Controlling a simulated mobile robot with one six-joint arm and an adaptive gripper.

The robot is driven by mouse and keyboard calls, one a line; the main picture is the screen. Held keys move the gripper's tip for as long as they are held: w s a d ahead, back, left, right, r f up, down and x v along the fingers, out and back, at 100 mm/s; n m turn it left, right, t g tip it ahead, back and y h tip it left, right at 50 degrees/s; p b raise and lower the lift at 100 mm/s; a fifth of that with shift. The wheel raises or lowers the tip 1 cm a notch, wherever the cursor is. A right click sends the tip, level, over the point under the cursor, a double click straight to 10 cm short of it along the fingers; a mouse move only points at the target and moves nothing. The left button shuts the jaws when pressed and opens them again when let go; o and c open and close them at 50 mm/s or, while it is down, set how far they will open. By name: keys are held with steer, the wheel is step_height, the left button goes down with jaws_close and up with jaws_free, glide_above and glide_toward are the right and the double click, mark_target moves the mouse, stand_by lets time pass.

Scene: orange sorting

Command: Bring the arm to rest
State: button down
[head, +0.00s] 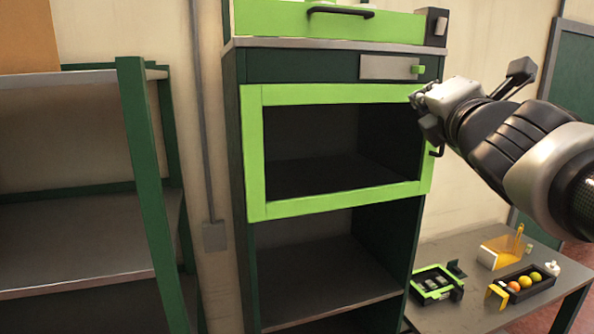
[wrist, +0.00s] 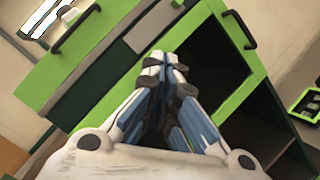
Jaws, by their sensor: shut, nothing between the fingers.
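My gripper (head: 424,108) is at the upper right of the cabinet in the head view, in front of the right side of the green-framed door (head: 253,160). In the wrist view my gripper (wrist: 166,60) has its fingers together and nothing between them. The cabinet front with its green frame lies beyond the fingertips there. I cannot tell whether the fingers touch the cabinet. The arm reaches in from the right side of the head view.
A low table (head: 440,315) at the lower right holds a green and black tray (head: 432,284), an orange bin (head: 497,255) and a black box (head: 530,290) with round fruit. A green-posted shelf (head: 75,240) stands at the left. A dark handle (wrist: 240,28) shows in the wrist view.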

steer(key=s+f+m+g+h+b, duration=0.1)
steer(key=s+f+m+g+b, duration=0.35)
steer(key=f, duration=0.85)
steer(key=s+f+m+g+h+b, duration=0.1)
steer(key=s+f+m+g, duration=0.1)
steer(key=s+f+m, duration=0.65)
steer(key=s+a+f+m+g+y+b, duration=0.1)
steer(key=s+a+f+m+g, duration=0.1)
steer(key=s+f, duration=0.3)
steer(key=s+a+f+m+g+y+b, duration=0.1)
steer(key=s+f+m, duration=0.4)
steer(key=f, duration=0.9)
steer(key=s+a+f+m+g+y+b, duration=0.1)
steer(key=s+a+f+m+g+b, duration=0.1)
steer(key=f, duration=0.8)
steer(key=s+a+m+g, duration=0.1)
steer(key=s+a+g, duration=0.1)
steer(key=s+g, duration=0.1)
steer(key=shift+s+a+f+m+b, duration=0.15)
steer(key=shift+s+a+m+b, duration=0.1)
steer(key=shift+s+m+b, duration=0.2)
